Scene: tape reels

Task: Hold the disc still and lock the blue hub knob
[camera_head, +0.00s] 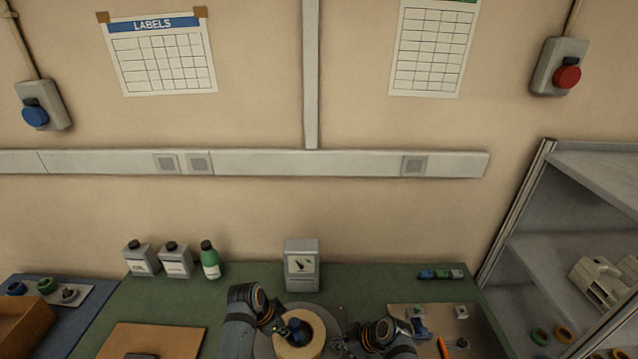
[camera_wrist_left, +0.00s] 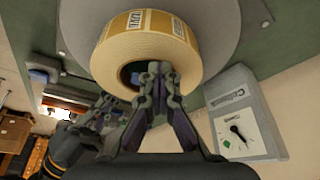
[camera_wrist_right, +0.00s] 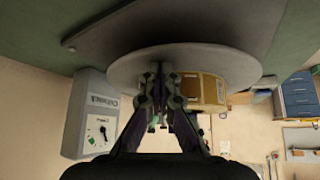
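A cream label roll (camera_head: 301,345) sits on a round grey disc (camera_wrist_left: 222,30), which also shows in the right wrist view (camera_wrist_right: 230,66). A dark blue shape, apparently the hub knob (camera_head: 300,334), shows in the roll's core in the head view. My left gripper (camera_wrist_left: 160,70) has its fingertips at the core, close together; they hide most of the hub, and I cannot tell if they grip it. My right gripper (camera_wrist_right: 159,72) has its fingertips close together at the disc's near rim; contact is unclear. It shows right of the roll in the head view (camera_head: 342,345).
A grey dial meter (camera_head: 302,265) stands behind the disc. Bottles (camera_head: 210,260) stand at the back left. A tray (camera_head: 470,322) with small parts lies at the right, near a grey shelf (camera_head: 560,200). The green mat (camera_head: 380,285) is clear behind my right gripper.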

